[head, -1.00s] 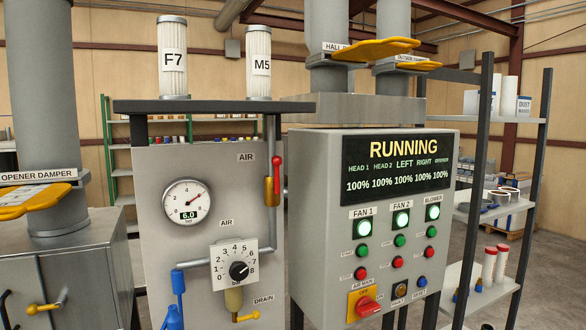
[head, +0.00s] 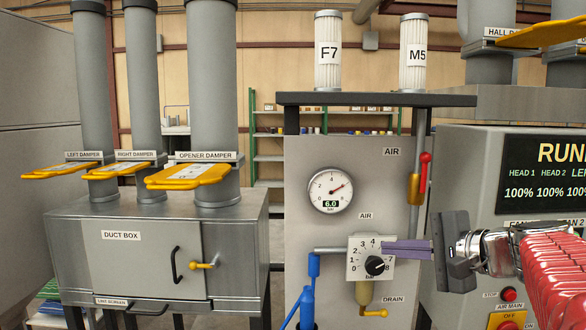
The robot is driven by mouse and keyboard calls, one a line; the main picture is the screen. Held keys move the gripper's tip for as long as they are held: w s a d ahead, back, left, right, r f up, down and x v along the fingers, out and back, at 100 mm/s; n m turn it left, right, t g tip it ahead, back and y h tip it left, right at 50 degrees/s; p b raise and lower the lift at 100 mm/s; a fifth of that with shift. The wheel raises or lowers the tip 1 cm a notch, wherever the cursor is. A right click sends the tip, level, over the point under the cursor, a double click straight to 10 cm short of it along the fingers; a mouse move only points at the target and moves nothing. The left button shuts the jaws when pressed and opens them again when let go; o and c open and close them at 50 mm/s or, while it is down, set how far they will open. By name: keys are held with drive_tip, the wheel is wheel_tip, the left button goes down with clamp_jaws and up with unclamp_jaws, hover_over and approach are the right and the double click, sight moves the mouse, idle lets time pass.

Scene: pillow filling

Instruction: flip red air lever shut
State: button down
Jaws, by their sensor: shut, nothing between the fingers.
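The red air lever (head: 425,170) stands upright along the vertical pipe, on a brass valve body (head: 414,189) at the right side of the grey air panel (head: 340,215), under the AIR label. My gripper (head: 386,250) comes in from the right with its purple fingers closed together and empty, pointing left. It is below the lever in the picture and overlaps the right edge of the regulator dial plate (head: 357,266). I cannot tell whether the fingers touch the plate. The lever is fully visible and apart from the gripper.
The pressure gauge (head: 331,191) reads 6.0. A yellow drain lever (head: 375,313) and blue hose fitting (head: 313,267) sit low on the panel. The control box (head: 470,180) stands close on the right. The duct box (head: 137,255) with yellow dampers is at left.

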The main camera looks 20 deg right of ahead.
drive_tip(key=s+d+r+m+t+h, duration=0.2)
drive_tip(key=d+r, duration=0.4)
drive_tip(key=d, duration=0.3)
drive_tip(key=s+d+r+m+t+h, duration=0.2)
drive_tip(key=d+r, duration=0.4)
drive_tip(key=d, duration=0.4)
drive_tip(key=shift+s+d+r+m+t, duration=0.2)
drive_tip(key=shift+s+m+t, duration=0.65)
drive_tip(key=shift+s, duration=0.3)
drive_tip(key=shift+w, duration=0.15)
approach(424, 173)
drive_tip(key=w+d+r, duration=0.2)
drive_tip(key=w+d, duration=0.1)
drive_tip(key=d, duration=0.2)
drive_tip(key=w+a, duration=0.1)
drive_tip(key=w+a+r, duration=0.1)
drive_tip(key=a, duration=0.1)
drive_tip(key=shift+w+r, duration=0.25)
drive_tip(key=shift+w, duration=0.15)
drive_tip(key=shift+a+n, duration=0.1)
drive_tip(key=shift+n, duration=0.15)
